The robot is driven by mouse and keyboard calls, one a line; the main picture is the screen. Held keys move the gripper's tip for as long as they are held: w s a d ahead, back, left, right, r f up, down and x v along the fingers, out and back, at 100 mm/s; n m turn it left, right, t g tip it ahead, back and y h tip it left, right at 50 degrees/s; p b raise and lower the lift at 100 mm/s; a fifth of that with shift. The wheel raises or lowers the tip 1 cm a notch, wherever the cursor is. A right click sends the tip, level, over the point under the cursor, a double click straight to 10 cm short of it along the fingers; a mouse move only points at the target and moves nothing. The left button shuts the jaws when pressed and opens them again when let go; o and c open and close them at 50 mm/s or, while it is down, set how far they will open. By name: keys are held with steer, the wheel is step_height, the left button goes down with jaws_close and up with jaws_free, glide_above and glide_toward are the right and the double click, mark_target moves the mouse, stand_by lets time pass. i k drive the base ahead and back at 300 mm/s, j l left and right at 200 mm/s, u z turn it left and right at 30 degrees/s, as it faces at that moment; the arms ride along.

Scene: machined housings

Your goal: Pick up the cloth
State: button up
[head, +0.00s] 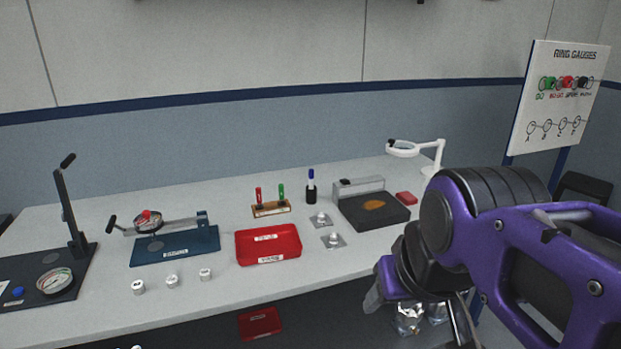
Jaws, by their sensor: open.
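A small flat orange-brown patch (374,205), which looks like the cloth, lies on top of the dark plate (372,220) at the right of the bench. At this size I cannot be sure that it is fabric. My gripper (415,308) is open, in front of the bench's right end, lower and nearer than the plate. Its fingers are partly hidden by my purple arm, and it is apart from the patch.
On the bench (215,285) stand a red tray (268,244), a white magnifier lamp (428,152), a red block (406,198), a marker holder (271,208), gauge fixtures at left, and several small metal parts. A red bin (260,323) sits below the front edge.

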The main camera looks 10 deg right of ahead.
mark_target(408, 199)
steer(key=i+l+u, duration=0.1)
steer(key=l, duration=0.25)
steer(key=i+l+u, duration=0.1)
steer(key=i+l, duration=0.15)
steer(key=l, duration=0.15)
steer(key=i+l+u, duration=0.1)
steer(key=l, duration=0.3)
steer(key=i+l+u, duration=0.15)
steer(key=l, duration=0.25)
